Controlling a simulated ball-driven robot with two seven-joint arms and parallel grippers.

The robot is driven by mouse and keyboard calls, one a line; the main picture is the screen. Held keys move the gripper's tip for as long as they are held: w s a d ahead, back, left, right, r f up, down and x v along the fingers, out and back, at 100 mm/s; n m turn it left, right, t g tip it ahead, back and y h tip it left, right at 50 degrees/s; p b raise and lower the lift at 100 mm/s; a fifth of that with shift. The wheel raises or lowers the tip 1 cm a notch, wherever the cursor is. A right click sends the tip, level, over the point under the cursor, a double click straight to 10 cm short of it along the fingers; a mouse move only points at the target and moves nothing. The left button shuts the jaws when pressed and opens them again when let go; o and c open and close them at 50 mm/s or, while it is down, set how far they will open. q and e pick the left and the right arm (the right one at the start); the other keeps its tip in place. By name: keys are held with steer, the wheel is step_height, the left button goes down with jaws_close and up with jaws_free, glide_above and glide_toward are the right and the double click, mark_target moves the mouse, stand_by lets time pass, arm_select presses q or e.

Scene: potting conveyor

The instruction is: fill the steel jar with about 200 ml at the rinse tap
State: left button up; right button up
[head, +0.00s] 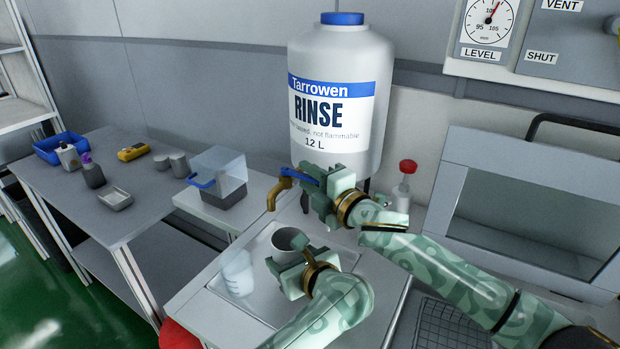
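The steel jar (287,239), a grey open-topped cup, is below and a little right of the brass tap spout (273,199). My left gripper (287,263) is at the jar's near side and appears shut on it; its fingers partly cover the jar. The tap's blue lever (291,175) runs right from the spout to my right gripper (318,186). The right fingers are at the lever and hide its end; their grip is unclear. The white rinse tank (332,141) stands behind. No stream shows below the spout.
A clear box (221,172) is on a side stand. A red-capped bottle (402,190) stands behind my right arm. The left table (150,208) holds several small items.

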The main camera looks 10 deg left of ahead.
jaws_close()
steer(key=shift+s+a+m+t+h, duration=0.25)
steer(key=shift+s+m+t+h, duration=0.15)
steer(key=shift+t, duration=0.1)
steer(key=shift+m+t+h, duration=0.4)
steer(key=shift+h, duration=0.1)
jaws_free()
steer(key=v, duration=0.7)
steer(key=shift+s+d, duration=0.2)
